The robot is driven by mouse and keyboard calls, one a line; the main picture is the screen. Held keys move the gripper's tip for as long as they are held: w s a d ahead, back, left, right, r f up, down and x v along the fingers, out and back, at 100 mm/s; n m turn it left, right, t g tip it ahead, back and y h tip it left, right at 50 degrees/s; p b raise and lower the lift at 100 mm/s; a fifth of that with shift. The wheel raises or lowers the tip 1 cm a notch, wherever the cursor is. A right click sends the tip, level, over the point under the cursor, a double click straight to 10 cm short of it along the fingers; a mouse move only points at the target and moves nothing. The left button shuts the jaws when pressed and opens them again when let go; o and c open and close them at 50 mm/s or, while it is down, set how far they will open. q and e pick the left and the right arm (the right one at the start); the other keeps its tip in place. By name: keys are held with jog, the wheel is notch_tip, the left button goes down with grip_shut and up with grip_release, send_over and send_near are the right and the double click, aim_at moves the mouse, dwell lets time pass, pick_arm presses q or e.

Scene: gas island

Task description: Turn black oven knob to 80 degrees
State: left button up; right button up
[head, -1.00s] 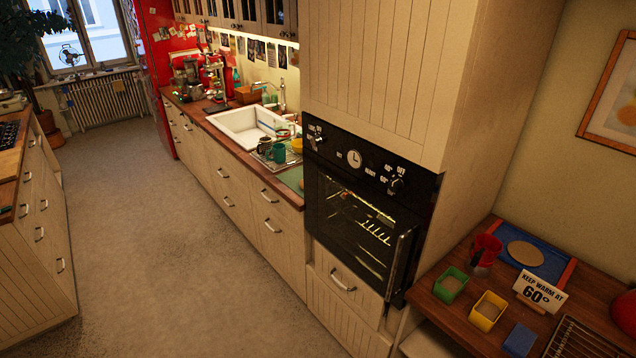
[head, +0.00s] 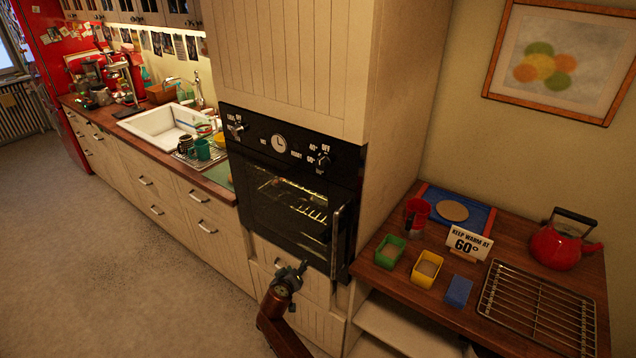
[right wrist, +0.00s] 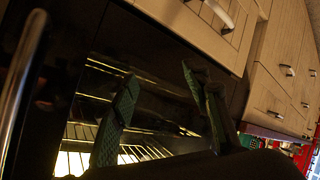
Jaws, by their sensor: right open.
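The built-in black oven (head: 262,200) stands in the tall cabinet, its door shut. The black knob (head: 323,159) sits on the right of its panel, with OFF, 40° and 60° marks around it; its exact pointer direction is too small to read. A second knob (head: 237,128) is at the panel's left. My right gripper (head: 294,271) is open and empty, in front of the oven's lower part, below and apart from the knob. In the right wrist view its spread green-padded fingers (right wrist: 160,98) face the oven's glass and lit racks. My left gripper is out of view.
The vertical oven handle (head: 336,240) sticks out at the door's right. A wooden counter (head: 400,285) on the right holds a "keep warm at 60°" sign (head: 468,243), small boxes, a red kettle (head: 563,245) and a rack. The floor (head: 120,270) at left is clear.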

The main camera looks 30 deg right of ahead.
notch_tip(320, 180, up, 21)
jog(key=w+m+h, duration=0.2)
jog(key=m+h, duration=0.2)
jog(key=m+g+h+b, duration=0.15)
jog(key=m+h, duration=0.25)
jog(key=m, duration=0.4)
send_near(320, 165)
jog(key=x, duration=0.3)
jog(key=shift+g, duration=0.25)
jog(key=p+x, duration=0.1)
jog(key=x, duration=0.5)
jog(key=shift+w+d+p, duration=0.2)
jog(key=shift+w+p, duration=0.1)
jog(key=c, duration=1.1)
